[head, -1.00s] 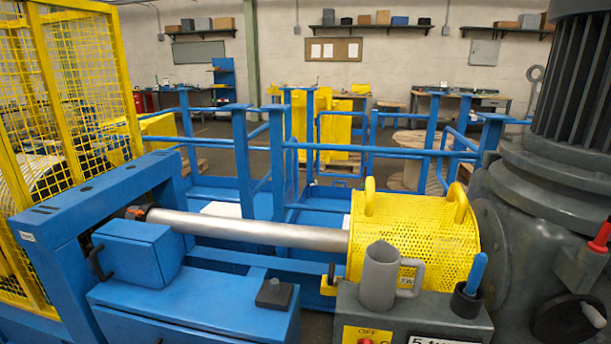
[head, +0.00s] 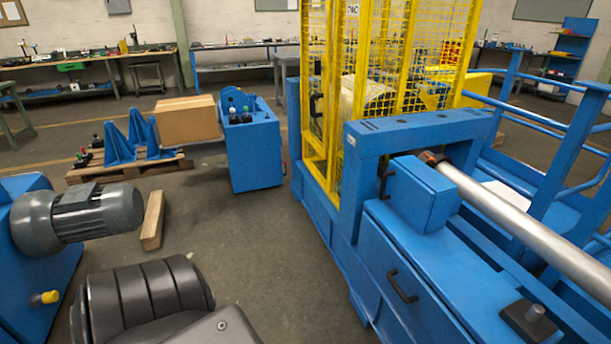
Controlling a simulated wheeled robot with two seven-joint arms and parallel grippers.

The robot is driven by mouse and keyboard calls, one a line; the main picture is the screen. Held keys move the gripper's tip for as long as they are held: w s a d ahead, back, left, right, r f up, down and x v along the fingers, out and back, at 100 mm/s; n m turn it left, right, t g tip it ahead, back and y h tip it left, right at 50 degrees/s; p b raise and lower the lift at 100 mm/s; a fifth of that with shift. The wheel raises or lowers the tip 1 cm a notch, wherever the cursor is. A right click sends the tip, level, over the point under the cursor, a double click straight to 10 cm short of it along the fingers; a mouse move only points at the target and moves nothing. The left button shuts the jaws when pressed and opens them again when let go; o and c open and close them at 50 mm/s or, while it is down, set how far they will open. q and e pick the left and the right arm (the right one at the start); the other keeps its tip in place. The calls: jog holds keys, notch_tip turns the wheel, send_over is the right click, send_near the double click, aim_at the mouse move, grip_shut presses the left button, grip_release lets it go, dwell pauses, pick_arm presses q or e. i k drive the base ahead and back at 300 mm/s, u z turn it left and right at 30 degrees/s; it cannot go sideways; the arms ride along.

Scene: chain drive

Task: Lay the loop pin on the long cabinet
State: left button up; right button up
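I cannot pick out a loop pin for certain in the head view. A long blue cabinet (head: 385,262) with a dark handle on its front runs along the lower right, below the blue frame. A dark block with a short grey peg (head: 530,322) stands on its top near the right end. A smaller blue box (head: 420,195) with a handle sits on its far end. Neither of my grippers is in view.
A yellow mesh guard (head: 330,110) stands behind the cabinet, and a steel shaft (head: 520,220) runs above it. A grey motor (head: 85,215) is at left. A wooden beam (head: 152,220) and a pallet (head: 125,170) lie on the floor. Open floor (head: 255,240) lies between.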

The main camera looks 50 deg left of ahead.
aim_at(471, 274)
jog(key=u, duration=2.5)
jog(key=k, duration=0.9)
jog(key=z, duration=1.95)
